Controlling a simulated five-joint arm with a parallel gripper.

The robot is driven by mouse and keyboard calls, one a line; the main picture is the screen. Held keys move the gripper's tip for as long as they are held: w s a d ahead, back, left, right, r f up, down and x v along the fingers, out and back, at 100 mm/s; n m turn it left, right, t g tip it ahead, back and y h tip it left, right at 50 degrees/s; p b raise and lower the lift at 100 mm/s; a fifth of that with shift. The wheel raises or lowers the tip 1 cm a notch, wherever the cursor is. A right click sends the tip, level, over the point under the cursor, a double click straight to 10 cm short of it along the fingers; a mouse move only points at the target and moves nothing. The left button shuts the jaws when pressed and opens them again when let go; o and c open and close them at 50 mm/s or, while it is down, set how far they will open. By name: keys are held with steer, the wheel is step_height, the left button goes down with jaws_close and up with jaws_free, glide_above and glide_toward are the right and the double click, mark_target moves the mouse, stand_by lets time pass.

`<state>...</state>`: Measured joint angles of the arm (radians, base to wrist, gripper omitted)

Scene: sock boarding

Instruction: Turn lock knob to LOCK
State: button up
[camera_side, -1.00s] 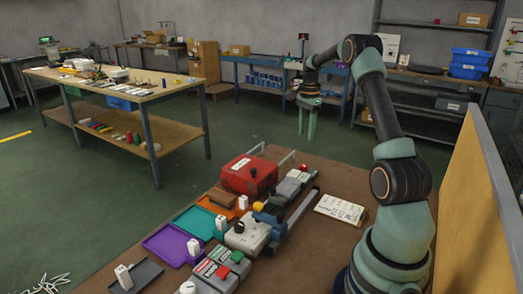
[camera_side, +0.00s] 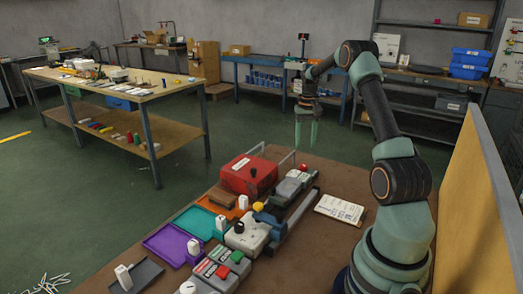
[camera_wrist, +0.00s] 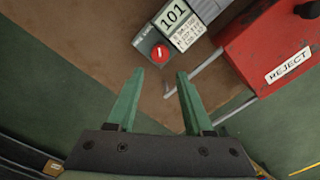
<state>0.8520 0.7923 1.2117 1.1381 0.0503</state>
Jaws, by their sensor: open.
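In the side view a red knob (camera_side: 303,168) shows at the far end of the grey device (camera_side: 290,185). My gripper (camera_wrist: 157,76) is open and empty, and the red knob appears just beyond its fingertips in the wrist view. In the side view my gripper (camera_side: 306,146) points down, above and beyond the bench's far edge.
A red REJECT box (camera_wrist: 275,50) with a black knob stands close beside the counter device. Thin metal rails (camera_wrist: 195,78) run near the right finger. A white box with a black knob (camera_side: 246,236), coloured trays and a paper card (camera_side: 340,208) lie on the brown bench.

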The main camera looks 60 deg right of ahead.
mark_target(304, 165)
step_height(304, 165, down, 9)
steer(key=shift+r, duration=0.2)
jaws_close()
steer(key=shift+m, duration=0.7)
jaws_free()
step_height(304, 165, up, 12)
stand_by(0.4)
